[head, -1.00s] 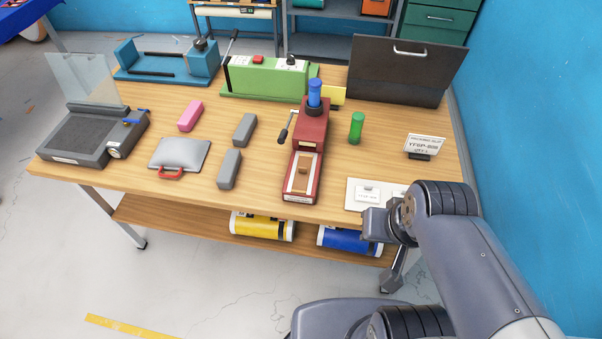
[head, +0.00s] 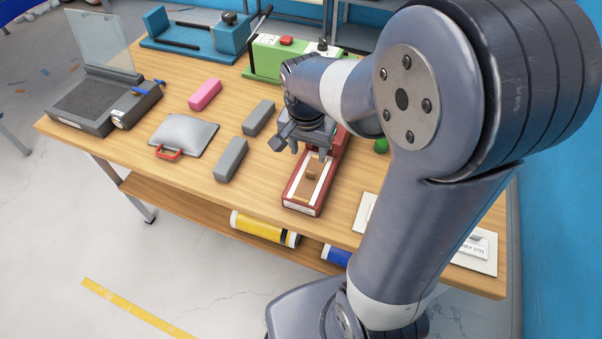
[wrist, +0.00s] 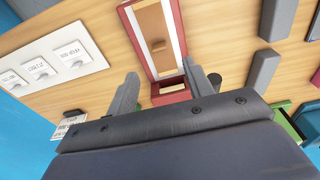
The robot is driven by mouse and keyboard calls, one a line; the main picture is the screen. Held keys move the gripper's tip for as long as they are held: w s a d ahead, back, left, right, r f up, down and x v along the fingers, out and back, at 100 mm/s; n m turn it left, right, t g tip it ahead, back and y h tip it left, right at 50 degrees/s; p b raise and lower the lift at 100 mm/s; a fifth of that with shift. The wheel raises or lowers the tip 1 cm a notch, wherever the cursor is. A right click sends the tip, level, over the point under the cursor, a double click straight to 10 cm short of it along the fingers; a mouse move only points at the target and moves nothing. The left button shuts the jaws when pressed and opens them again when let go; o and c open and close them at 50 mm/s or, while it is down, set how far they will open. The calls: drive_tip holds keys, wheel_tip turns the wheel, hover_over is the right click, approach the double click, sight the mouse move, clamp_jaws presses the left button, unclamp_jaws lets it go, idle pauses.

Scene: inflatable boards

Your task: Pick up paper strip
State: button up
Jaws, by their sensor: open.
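A red press-like device (head: 300,204) stands near the table's front edge. Its bed holds a brown strip (head: 311,190) with a small brown block on it, between white side bands; the bed also shows in the wrist view (wrist: 156,24). A small cream piece (wrist: 170,88) sits in the red frame in the wrist view. I cannot tell which of these is the paper strip. My gripper (head: 308,150) is open and empty, above the device; in the wrist view its fingers (wrist: 160,76) spread over the red frame. My arm hides the device's tower.
Two grey blocks (head: 232,160), a grey pouch (head: 185,139) and a pink block (head: 205,94) lie left of the device. A white board with cards (wrist: 50,66) lies on its other side. A green cylinder (head: 381,146) is mostly hidden. A green machine (head: 268,61) stands behind.

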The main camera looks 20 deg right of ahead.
sight(310, 172)
drive_tip(key=f, duration=0.6)
drive_tip(key=w+d+f+p, duration=0.1)
drive_tip(key=f, duration=0.3)
drive_tip(key=shift+r, duration=0.1)
drive_tip(key=c, duration=1.1)
